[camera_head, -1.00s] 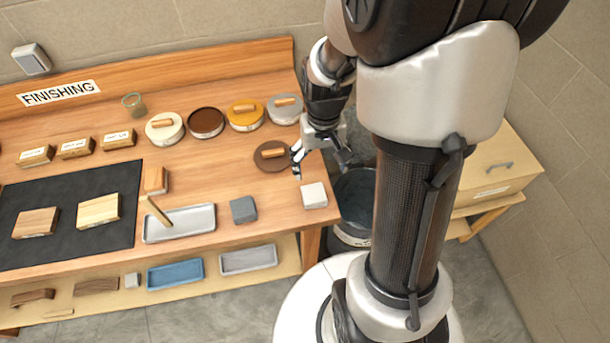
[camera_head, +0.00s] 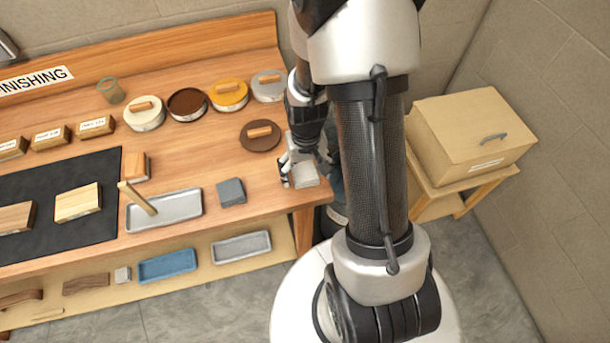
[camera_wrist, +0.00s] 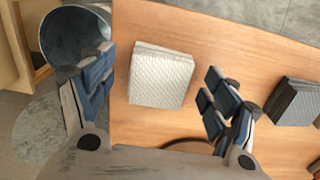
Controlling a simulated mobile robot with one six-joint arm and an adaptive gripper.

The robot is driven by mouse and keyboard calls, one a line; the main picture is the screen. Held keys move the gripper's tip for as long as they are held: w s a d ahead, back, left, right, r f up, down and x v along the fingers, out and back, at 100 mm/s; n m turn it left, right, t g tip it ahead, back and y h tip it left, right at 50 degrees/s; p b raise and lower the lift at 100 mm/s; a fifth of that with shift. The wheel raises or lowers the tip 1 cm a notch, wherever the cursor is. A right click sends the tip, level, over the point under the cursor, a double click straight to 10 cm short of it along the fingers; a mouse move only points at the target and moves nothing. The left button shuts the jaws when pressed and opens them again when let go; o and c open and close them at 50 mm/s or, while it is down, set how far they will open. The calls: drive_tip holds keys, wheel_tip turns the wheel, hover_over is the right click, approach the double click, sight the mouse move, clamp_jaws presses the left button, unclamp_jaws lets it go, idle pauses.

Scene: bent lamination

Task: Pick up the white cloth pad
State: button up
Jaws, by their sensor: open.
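The white cloth pad (camera_wrist: 160,77) is a small, thick, quilted square lying on the wooden bench top near its right end. In the head view the white pad (camera_head: 306,176) is partly hidden by my gripper (camera_head: 297,178). In the wrist view my gripper (camera_wrist: 158,98) is open, with one blue-padded finger left of the pad and the other at its lower right. The pad lies between and slightly beyond the fingertips. No grip on it shows, and I cannot tell the height of the fingers above the bench.
A grey block-like pad (camera_head: 231,192) lies left of the white one, near a metal tray (camera_head: 186,211) with a brush. A dark brown lid (camera_head: 260,143) lies behind. A grey bucket (camera_wrist: 72,35) stands just off the bench end. A beige box (camera_head: 470,135) stands right.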

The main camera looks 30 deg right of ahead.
sight(306, 174)
drive_tip(key=shift+f, duration=0.1)
drive_tip(key=c, duration=1)
wheel_tip(306, 174, up, 20)
drive_tip(key=p, duration=0.5)
drive_tip(key=shift+p, duration=0.35)
drive_tip(key=o, duration=0.4)
drive_tip(key=shift+c, duration=0.2)
drive_tip(key=c, duration=0.4)
